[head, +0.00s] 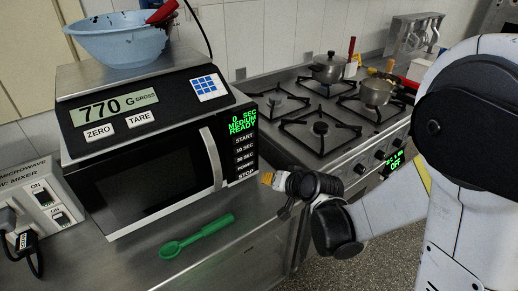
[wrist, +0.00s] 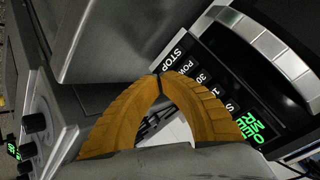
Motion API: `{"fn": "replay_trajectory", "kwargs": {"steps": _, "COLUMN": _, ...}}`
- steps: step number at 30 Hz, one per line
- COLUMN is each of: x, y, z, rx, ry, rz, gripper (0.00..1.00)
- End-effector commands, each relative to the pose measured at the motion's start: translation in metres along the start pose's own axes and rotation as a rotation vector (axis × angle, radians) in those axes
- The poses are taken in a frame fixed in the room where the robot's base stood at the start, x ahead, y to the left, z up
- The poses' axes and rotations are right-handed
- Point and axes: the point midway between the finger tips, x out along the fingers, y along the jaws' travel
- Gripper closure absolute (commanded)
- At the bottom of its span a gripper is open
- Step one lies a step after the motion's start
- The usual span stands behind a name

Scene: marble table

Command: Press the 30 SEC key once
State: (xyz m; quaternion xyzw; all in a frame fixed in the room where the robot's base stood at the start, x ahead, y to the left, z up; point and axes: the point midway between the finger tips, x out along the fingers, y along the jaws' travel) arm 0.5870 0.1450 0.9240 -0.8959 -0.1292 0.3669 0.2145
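The microwave (head: 150,175) stands on the steel counter with its key column on the right side of its front. The 30 SEC key (head: 245,159) sits below 10 SEC and above POWER and STOP. In the wrist view the 30 SEC key (wrist: 202,79) is partly hidden by my right finger; only "30" shows. The green display (head: 242,121) reads 0 SEC MEDIUM READY. My gripper (head: 267,178) is just right of the STOP key's level. In the wrist view its orange fingers (wrist: 160,75) meet at the tips, with nothing seen between them. I see no clear contact with the panel.
A scale (head: 135,95) reading 770 G lies on the microwave, with a blue bowl (head: 118,40) on it. A green spoon (head: 195,238) lies on the counter in front. A stove (head: 325,110) with two pots stands right. The microwave handle (head: 211,158) protrudes left of the keys.

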Motion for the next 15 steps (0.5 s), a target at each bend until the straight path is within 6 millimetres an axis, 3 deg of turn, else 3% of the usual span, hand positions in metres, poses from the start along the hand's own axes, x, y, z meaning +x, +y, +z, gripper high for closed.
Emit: {"fn": "replay_trajectory", "kwargs": {"steps": 15, "x": 0.0085, "y": -0.0049, "z": -0.0045, "rx": 0.000, "ry": 0.000, "rz": -0.001, "gripper": 1.00}}
